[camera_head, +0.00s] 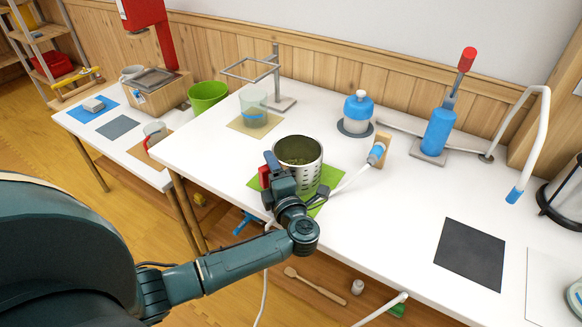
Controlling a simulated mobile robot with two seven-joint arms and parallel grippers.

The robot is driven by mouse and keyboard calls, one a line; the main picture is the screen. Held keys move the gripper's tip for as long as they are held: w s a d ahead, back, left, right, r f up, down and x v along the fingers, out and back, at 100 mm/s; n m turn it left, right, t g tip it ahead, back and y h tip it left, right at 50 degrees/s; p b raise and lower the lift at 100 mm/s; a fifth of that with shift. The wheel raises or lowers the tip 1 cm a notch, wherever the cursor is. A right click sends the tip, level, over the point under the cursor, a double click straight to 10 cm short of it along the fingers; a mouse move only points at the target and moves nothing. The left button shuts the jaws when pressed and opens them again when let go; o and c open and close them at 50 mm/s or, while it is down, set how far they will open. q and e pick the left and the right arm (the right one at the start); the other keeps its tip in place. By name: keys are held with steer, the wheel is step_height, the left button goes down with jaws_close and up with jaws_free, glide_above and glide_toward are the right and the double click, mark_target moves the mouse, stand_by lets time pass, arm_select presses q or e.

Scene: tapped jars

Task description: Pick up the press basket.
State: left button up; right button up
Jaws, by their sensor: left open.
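The press basket (311,177) is a metal cylinder with small holes in its wall and a dark green inside. It stands upright on a green mat (326,203) near the front edge of the white table. My left gripper (290,178) is at the basket's front left side, with its dark wrist hiding part of the basket's wall. A red part shows just left of the gripper; I cannot tell whether it is the basket's handle. The fingertips are largely hidden, and contact with the basket cannot be made out. My right gripper is not in view.
A blue nozzle on a white hose (376,153) rests in a wooden holder right of the basket. Behind stand a clear jar (253,112), a blue-capped jar (357,108) and a blue pump (438,130). A dark square mat (470,254) lies bare at right.

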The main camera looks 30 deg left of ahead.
arm_select(q)
steer(key=shift+w+a, duration=0.25)
steer(key=shift+a, duration=0.05)
steer(key=shift+c, duration=0.2)
jaws_close()
stand_by(0.3)
